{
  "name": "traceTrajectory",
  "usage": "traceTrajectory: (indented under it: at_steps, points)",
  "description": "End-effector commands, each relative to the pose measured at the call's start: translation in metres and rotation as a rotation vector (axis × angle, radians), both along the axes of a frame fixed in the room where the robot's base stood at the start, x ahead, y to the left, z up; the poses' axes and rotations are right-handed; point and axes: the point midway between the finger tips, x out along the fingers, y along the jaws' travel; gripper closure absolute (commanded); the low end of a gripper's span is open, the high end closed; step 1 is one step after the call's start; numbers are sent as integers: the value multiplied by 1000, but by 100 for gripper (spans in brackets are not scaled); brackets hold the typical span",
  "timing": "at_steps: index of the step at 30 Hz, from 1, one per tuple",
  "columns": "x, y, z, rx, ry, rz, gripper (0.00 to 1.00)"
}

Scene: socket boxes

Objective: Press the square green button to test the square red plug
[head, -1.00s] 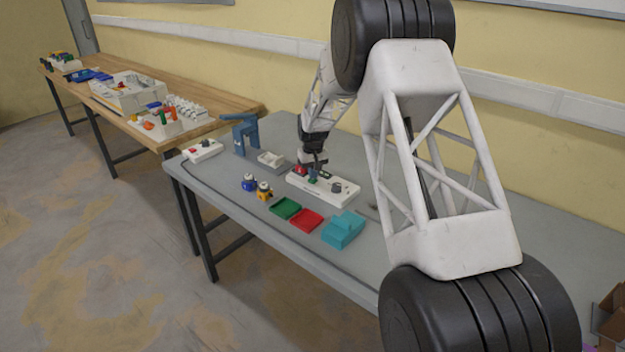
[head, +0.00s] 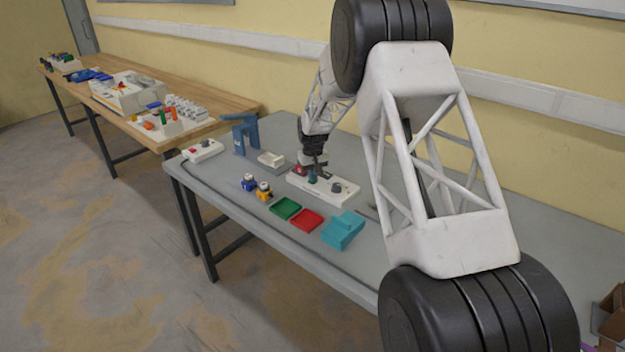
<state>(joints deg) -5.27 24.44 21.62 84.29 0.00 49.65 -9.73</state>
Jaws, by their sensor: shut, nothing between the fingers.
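A white socket box (head: 345,199) lies on the grey table. A small red piece (head: 300,171), which looks like the red plug, sits at its back left end; its shape is too small to tell. A dark blue-grey piece (head: 312,177) and a dark round knob (head: 337,188) stand on the box. My gripper (head: 318,171) points down over the back of the box, just right of the red piece. It is shut and empty. The green button is not clearly visible, and I cannot tell whether my fingertips touch anything.
Blue and yellow plugs (head: 263,191) stand left of the box. Green (head: 285,208), red (head: 307,220) and teal (head: 343,231) trays lie in front. A small white box (head: 271,159), a blue stand (head: 246,135) and a white box with a red button (head: 203,151) are farther left.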

Motion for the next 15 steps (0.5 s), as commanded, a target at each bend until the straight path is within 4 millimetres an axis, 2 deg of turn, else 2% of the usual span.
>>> traceTrajectory:
  at_steps: [15]
  points:
    - [0,0,24,0,0,0,100]
